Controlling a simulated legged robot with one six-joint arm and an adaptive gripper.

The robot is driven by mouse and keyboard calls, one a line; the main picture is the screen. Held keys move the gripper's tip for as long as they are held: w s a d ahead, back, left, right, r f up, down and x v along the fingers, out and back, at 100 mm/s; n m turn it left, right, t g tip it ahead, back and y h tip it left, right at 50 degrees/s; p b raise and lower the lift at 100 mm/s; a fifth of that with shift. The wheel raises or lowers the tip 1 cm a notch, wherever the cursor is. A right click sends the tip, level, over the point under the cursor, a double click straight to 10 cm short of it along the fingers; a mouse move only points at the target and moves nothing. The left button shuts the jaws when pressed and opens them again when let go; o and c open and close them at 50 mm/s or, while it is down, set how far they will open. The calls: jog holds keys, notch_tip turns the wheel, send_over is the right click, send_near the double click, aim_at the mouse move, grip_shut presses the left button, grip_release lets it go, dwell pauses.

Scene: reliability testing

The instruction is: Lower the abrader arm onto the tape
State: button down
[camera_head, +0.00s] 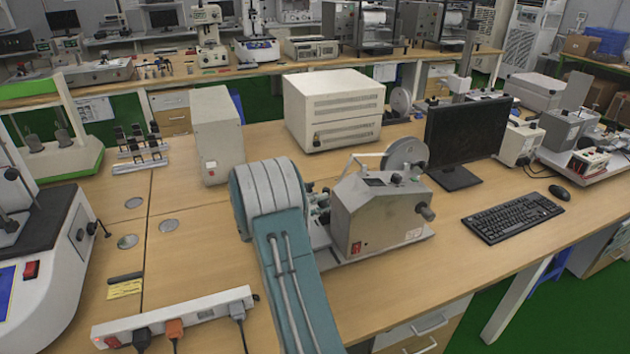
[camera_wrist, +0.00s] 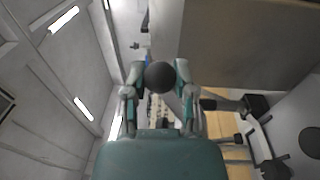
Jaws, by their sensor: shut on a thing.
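The abrader is a grey machine (camera_head: 375,218) on the bench, with a red switch on its front and a grey disc (camera_head: 407,154) on top. A thin pale arm (camera_head: 364,158) rises beside the disc. My gripper (camera_head: 318,202) is at the machine's left side, mostly hidden behind my own teal arm. In the wrist view my gripper (camera_wrist: 160,78) is shut on a dark round knob (camera_wrist: 160,76), with a fingertip on each side. A grey bar behind the knob is partly hidden. I cannot make out the tape or whether the arm touches it.
A white box-shaped unit (camera_head: 333,110) and a narrow grey unit (camera_head: 217,135) stand behind. A monitor (camera_head: 463,140) and keyboard (camera_head: 512,214) are on the right. A power strip (camera_head: 175,317) lies at the front left. Bare bench (camera_head: 185,225) shows left of my arm.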

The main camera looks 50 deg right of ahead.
jog(key=shift+m, duration=0.5)
jog(key=f, duration=0.2)
jog(key=s+f, duration=0.1)
jog(key=f, duration=0.1)
jog(key=s+a+f, duration=0.1)
jog(key=f, duration=0.1)
jog(key=shift+f, duration=0.4)
jog(key=shift+s+f, duration=0.2)
jog(key=shift+f, duration=0.65)
jog(key=shift+c, duration=2.1)
grip_release()
jog(key=v, duration=1.2)
jog(key=shift+w+f, duration=0.1)
